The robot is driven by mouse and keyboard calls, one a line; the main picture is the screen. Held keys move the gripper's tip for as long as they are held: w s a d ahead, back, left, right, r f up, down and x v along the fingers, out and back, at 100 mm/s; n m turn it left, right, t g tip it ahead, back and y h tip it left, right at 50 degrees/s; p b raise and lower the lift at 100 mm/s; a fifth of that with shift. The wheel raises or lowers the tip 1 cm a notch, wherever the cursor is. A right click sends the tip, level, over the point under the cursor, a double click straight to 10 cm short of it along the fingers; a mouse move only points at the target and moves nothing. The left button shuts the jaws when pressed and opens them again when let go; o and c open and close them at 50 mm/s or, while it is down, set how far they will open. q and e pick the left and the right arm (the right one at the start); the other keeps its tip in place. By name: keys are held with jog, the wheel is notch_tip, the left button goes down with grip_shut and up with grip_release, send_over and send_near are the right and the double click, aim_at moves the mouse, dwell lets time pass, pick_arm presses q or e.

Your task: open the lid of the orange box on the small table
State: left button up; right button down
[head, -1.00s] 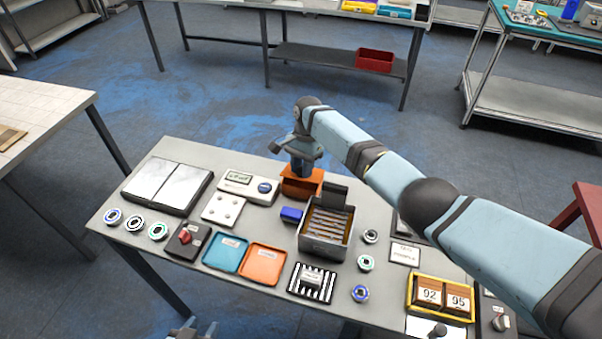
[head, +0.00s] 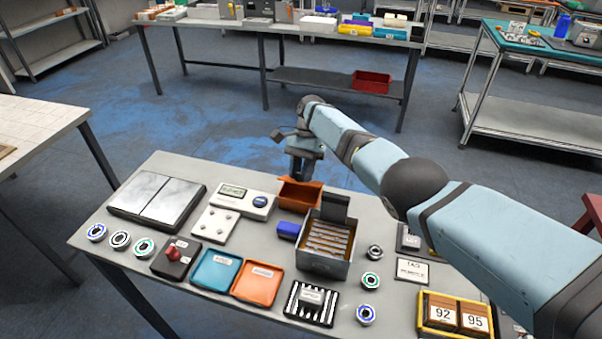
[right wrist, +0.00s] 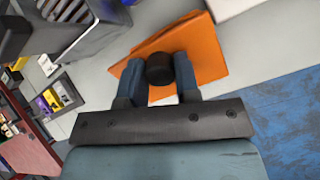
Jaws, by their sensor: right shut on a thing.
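The small orange box (head: 296,201) stands near the far edge of the grey table, behind a dark grey box with an upright lid. Its upper orange part looks tilted, but I cannot tell how far its lid is open. My right gripper (head: 303,172) reaches down at the far side of the orange box. In the right wrist view, the gripper's two fingers (right wrist: 159,78) are shut on a short black knob (right wrist: 159,68), with orange surfaces (right wrist: 203,52) behind it. My left gripper is out of view.
Teal (head: 215,272) and orange (head: 258,284) trays lie nearer. Open floor lies behind the table.

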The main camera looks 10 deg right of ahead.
jog(key=c, duration=0.8)
grip_release()
jog(key=shift+w+d+r+b, duration=0.2)
jog(key=shift+w+r+b, duration=0.25)
jog(key=shift+b, duration=0.1)
jog(key=b+v, duration=0.3)
jog(key=b, duration=0.2)
jog(key=shift+w+d+r+b, duration=0.2)
jog(key=shift+w+r+b, duration=0.05)
jog(key=shift+w+b, duration=0.1)
pick_arm(q)
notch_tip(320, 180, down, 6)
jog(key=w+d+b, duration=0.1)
jog(key=b, duration=0.2)
jog(key=shift+b, duration=0.4)
pick_arm(e)
jog(key=shift+w+d+r, duration=0.1)
jog(key=shift+w+r, duration=0.1)
jog(key=shift+r, duration=0.35)
jog(key=shift+w+d+r, duration=0.1)
jog(key=shift+w+r, duration=0.1)
jog(key=shift+r, duration=0.4)
